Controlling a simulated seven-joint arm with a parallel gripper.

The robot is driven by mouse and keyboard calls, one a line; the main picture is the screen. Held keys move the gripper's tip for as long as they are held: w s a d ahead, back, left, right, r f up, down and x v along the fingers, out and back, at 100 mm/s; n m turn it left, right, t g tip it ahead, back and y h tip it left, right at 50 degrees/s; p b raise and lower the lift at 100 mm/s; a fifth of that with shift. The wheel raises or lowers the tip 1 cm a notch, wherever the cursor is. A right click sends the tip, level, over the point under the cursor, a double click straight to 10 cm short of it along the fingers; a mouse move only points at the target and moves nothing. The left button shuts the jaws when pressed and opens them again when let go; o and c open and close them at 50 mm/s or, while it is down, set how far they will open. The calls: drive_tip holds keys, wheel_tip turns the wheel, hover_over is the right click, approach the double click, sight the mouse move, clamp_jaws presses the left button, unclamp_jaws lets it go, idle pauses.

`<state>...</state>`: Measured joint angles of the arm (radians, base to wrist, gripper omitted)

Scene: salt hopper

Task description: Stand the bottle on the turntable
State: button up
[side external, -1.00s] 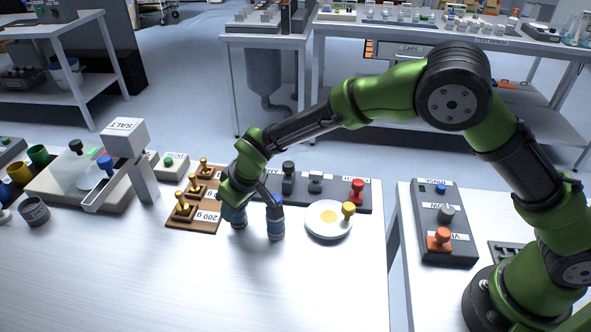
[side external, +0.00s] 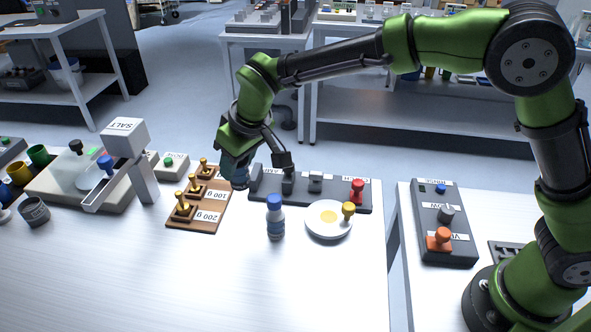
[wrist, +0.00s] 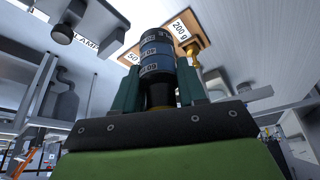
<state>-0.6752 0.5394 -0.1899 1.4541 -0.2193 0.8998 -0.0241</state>
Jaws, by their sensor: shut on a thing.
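A white round disc with a yellow middle (side external: 318,230), which looks like the turntable, lies right of that bottle. A yellow knob (side external: 348,209) is at its edge. No bottle stands on it.
The wooden board with brass weights (side external: 190,222) lies left of my gripper. A dark panel with a red knob (side external: 335,203) lies behind the disc. The salt hopper (side external: 125,137) stands at left. A grey control box (side external: 443,225) is at right.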

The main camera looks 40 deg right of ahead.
drive_tip(key=s+d+r+m+h, duration=0.1)
drive_tip(key=s+d+m+h, duration=0.1)
drive_tip(key=s+d+m, duration=0.5)
drive_tip(key=m+g+h, duration=0.1)
drive_tip(key=m+h, duration=0.2)
drive_tip(key=m, duration=0.3)
hover_over(320, 216)
wheel_tip(320, 216, down, 11)
drive_tip(key=shift+r, duration=0.15)
drive_tip(key=shift+f, duration=0.2)
drive_tip(key=o, duration=1.1)
